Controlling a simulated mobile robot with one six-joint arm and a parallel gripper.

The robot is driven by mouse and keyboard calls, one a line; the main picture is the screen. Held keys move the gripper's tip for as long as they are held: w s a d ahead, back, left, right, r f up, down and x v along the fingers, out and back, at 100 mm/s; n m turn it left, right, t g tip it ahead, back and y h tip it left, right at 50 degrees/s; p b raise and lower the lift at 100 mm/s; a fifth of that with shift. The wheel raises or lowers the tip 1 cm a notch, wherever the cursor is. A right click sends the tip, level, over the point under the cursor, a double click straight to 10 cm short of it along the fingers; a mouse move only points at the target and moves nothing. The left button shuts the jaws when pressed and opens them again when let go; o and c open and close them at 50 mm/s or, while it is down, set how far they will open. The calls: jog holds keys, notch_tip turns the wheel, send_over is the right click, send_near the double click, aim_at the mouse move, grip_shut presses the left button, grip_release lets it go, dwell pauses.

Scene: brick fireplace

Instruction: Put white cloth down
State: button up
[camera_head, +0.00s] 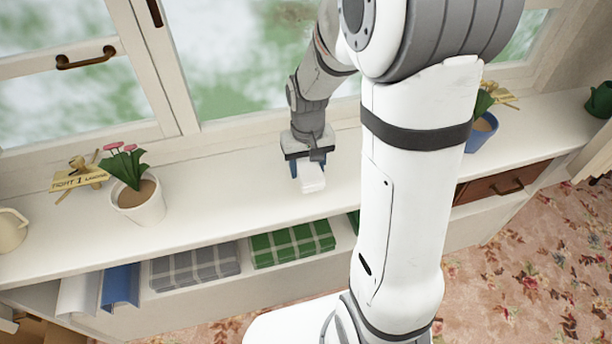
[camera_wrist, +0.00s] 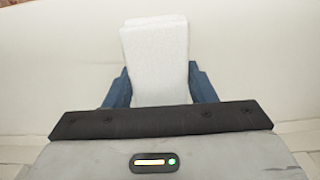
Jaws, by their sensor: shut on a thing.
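A folded white cloth (camera_head: 311,178) is at the white window sill (camera_head: 230,195), near its middle. My gripper (camera_head: 307,168) points down over the sill and is shut on the cloth. In the wrist view the white cloth (camera_wrist: 155,62) sits between the two blue fingers of my gripper (camera_wrist: 159,88), its far end sticking out beyond them. I cannot tell whether the cloth touches the sill or hangs just above it.
A white pot with pink flowers (camera_head: 138,200) and a small wooden sign (camera_head: 78,178) stand left. A blue pot (camera_head: 481,132) stands right. Folded grey (camera_head: 195,267) and green checked cloths (camera_head: 292,243) lie on the shelf below. The sill between pot and cloth is clear.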

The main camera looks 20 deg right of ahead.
aim_at(308, 177)
jog(key=shift+s+f, duration=0.1)
jog(key=shift+f, duration=1.95)
jog(key=shift+f, duration=0.1)
jog(key=o, duration=1)
jog(key=shift+c, duration=0.2)
